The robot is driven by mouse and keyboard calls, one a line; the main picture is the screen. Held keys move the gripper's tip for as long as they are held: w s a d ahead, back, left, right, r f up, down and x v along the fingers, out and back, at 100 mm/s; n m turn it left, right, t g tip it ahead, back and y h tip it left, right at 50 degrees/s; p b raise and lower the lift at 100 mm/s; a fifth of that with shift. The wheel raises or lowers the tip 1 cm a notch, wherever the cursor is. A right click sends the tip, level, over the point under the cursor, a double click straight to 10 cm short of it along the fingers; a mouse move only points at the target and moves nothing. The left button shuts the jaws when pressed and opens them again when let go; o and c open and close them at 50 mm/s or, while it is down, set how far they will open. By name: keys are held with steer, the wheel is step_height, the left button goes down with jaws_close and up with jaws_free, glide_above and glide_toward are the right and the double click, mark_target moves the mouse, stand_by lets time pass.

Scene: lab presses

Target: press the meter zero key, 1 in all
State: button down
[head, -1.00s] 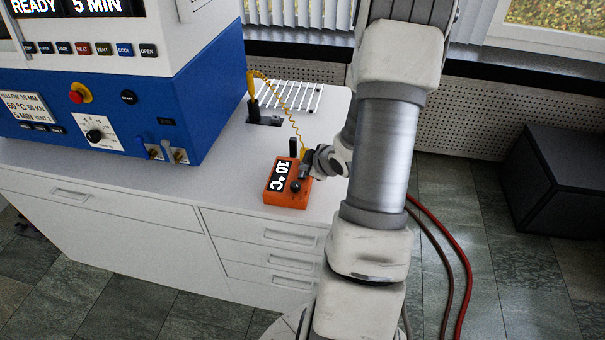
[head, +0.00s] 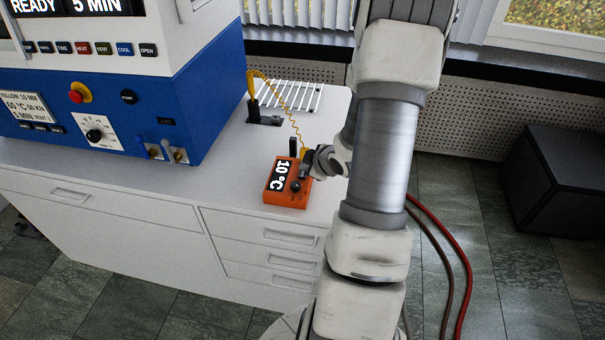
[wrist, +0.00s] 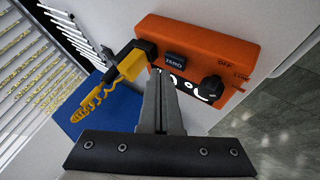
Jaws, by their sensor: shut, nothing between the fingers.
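The orange meter (head: 286,196) lies on the grey-white bench top near its right front corner, its display reading 10 °C. In the wrist view the meter (wrist: 240,52) shows a dark blue key marked ZERO (wrist: 175,61), a black knob (wrist: 211,88) and the labels OFF and LOW. My gripper (head: 303,172) is over the meter in the head view. In the wrist view its closed fingers (wrist: 164,78) hold nothing, and their tips appear just below the ZERO key, over the display's edge. I cannot tell whether the tips touch the meter.
A yellow plug with a coiled lead (wrist: 128,66) joins the meter's end. A yellow-handled probe (head: 253,84) stands in a black holder beside a white wire rack (head: 290,96). The blue and white press (head: 200,85) fills the left. Bench between press and meter is clear.

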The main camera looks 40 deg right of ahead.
steer(key=shift+f+b, duration=0.3)
steer(key=shift+f, duration=0.1)
steer(key=shift+f+b, duration=0.35)
steer(key=shift+f, duration=0.05)
stand_by(0.4)
steer(key=shift+r, duration=0.1)
steer(key=shift+r+p, duration=0.7)
steer(key=shift+r, duration=0.05)
step_height(320, 180, up, 5)
steer(key=p, duration=0.4)
steer(key=shift+r+p, duration=0.1)
steer(key=shift+p, duration=0.2)
stand_by(0.8)
